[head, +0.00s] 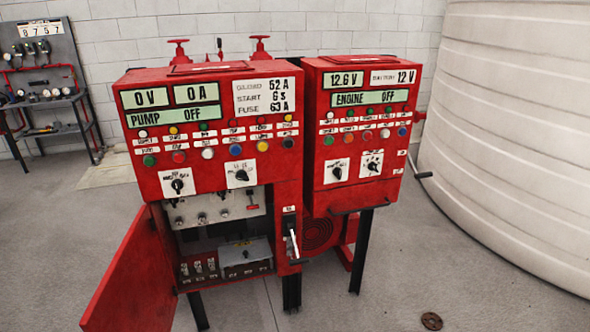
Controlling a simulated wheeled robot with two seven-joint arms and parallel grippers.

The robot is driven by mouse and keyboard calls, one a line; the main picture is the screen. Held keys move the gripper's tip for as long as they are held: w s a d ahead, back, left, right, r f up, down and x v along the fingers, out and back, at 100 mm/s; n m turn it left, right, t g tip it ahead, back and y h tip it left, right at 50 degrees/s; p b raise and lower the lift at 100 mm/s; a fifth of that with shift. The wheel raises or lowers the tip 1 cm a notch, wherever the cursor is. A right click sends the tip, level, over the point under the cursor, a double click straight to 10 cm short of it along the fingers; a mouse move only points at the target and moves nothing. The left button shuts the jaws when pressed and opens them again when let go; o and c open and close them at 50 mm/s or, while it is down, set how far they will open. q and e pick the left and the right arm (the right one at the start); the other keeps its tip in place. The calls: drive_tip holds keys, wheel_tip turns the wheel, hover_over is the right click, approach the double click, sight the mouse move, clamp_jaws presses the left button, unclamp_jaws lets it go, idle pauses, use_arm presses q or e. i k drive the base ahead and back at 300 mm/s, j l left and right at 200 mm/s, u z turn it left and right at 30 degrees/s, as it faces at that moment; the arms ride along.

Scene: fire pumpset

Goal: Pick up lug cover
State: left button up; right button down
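The left red panel (210,82) stands with its lower door (135,275) swung open to the left. Inside, at the bottom of its lower compartment, a grey box-shaped cover with a small black handle on top (245,256) sits at the right, beside several exposed terminal lugs (198,267). It looks like the lug cover, though it is small and partly in shadow. Neither of my grippers is in view.
A lever handle (295,245) sticks out right of the open compartment. The right red panel (360,75) stands close by. A big white tank (515,150) fills the right side. A brown round piece (431,321) lies on the floor. Floor in front is mostly clear.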

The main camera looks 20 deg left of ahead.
sight(231, 254)
drive_tip(key=j, duration=0.7)
drive_tip(key=i+j, duration=0.15)
drive_tip(key=j, duration=1.2)
drive_tip(key=i+j, duration=0.15)
drive_tip(key=j, duration=0.55)
drive_tip(key=u, duration=0.05)
